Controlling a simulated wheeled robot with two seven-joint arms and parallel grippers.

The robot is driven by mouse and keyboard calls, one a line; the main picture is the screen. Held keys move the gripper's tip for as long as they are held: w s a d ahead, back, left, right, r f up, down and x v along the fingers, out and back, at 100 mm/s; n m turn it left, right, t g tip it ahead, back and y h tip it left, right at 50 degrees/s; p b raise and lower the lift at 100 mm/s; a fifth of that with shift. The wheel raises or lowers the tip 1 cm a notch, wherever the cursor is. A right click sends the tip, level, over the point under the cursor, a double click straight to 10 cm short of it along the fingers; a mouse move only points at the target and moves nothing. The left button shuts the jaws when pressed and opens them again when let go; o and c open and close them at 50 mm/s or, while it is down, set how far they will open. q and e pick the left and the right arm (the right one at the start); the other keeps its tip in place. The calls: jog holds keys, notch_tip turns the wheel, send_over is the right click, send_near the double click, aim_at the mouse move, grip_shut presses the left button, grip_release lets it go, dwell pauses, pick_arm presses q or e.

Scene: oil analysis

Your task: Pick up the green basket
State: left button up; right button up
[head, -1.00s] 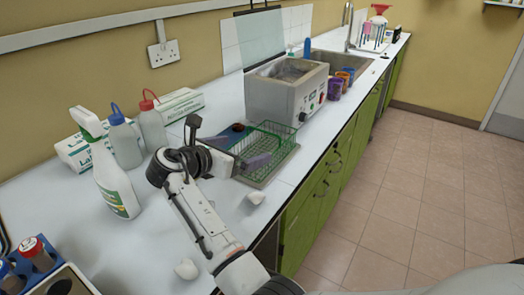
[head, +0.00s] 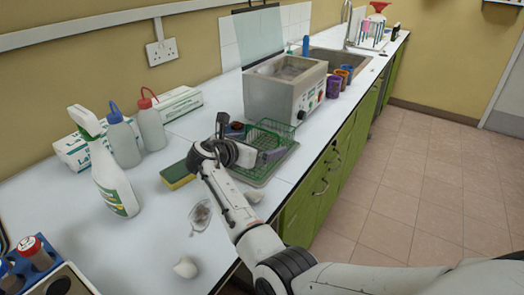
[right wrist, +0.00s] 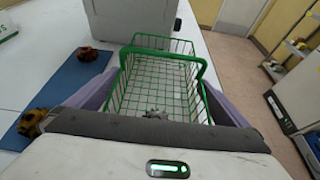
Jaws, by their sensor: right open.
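The green wire basket (head: 274,133) stands on the counter in front of the grey metal bath, partly hidden by my right gripper in the head view. My right gripper (head: 264,148) is open over the near part of the basket. In the right wrist view the basket (right wrist: 155,92) lies between the two purple-grey fingers of my right gripper (right wrist: 162,82), one at each side of it. A green handle bar crosses the basket's top. Whether the fingers touch the wire cannot be told. My left gripper is not in view.
The metal bath (head: 285,92) stands just behind the basket. A blue mat (right wrist: 68,88) with small brown items lies to its left in the wrist view. A yellow-green sponge (head: 178,176), glass dish (head: 200,216) and spray bottle (head: 113,180) are on the near counter.

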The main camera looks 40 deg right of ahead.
jog(key=c, duration=0.9)
jog(key=shift+r, duration=0.1)
notch_tip(320, 180, up, 10)
jog(key=s+a+r+n+t, duration=0.1)
jog(key=s+a+r, duration=0.15)
jog(key=s, duration=0.45)
jog(key=s+a+f+n+t+y, duration=0.3)
jog(key=s+a, duration=0.5)
jog(key=s, duration=0.1)
jog(key=s+a+f+n+t+y, duration=0.2)
jog(key=s+a+f+n+y, duration=0.1)
jog(key=s+a, duration=0.5)
jog(key=shift+s+a+f+n+t+p, duration=0.2)
jog(key=shift+s+f+n+t+p, duration=0.15)
jog(key=shift+s, duration=0.35)
